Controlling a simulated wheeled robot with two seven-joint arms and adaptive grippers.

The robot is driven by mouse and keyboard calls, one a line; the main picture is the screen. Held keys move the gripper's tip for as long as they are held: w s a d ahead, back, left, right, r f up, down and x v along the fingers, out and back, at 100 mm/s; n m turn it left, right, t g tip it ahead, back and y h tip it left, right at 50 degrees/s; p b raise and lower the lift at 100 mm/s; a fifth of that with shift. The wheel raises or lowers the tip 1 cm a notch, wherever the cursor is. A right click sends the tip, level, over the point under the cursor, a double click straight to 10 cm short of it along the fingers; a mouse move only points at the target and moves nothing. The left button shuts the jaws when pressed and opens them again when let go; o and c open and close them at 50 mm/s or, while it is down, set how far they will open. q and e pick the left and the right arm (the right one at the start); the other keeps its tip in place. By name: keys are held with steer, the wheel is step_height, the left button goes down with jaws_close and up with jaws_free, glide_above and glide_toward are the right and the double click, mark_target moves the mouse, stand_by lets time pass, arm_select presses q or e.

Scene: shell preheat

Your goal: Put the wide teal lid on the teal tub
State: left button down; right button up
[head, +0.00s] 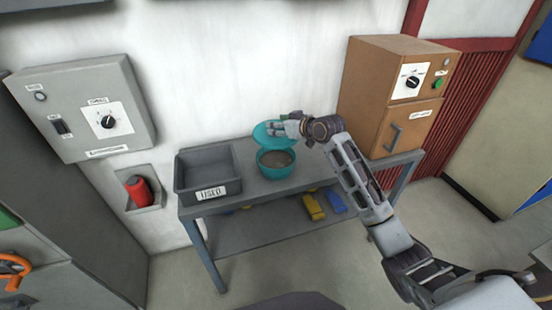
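The teal tub (274,168) stands on the grey bench, with a brownish content showing inside its open top. The wide teal lid (264,139) is tilted above and behind the tub's back rim. My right gripper (278,128) reaches in from the right and is at the lid's edge. Its fingers appear closed on the lid, though the grip is small in the picture. Whether the lid touches the tub's rim I cannot tell. My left gripper is not in view.
A grey open bin (209,191) labelled USED stands left of the tub. A brown oven (380,100) stands at the bench's right end. The bench (235,203) has yellow and blue items on its lower shelf. A control box (85,110) hangs on the wall.

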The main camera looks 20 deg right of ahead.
steer(key=shift+a, duration=0.15)
steer(key=shift+f, duration=2.45)
steer(key=shift+f, duration=2.5)
steer(key=shift+f, duration=0.15)
steer(key=o, duration=1.1)
steer(key=shift+c, duration=0.2)
steer(key=shift+r, duration=0.2)
steer(key=v, duration=1.2)
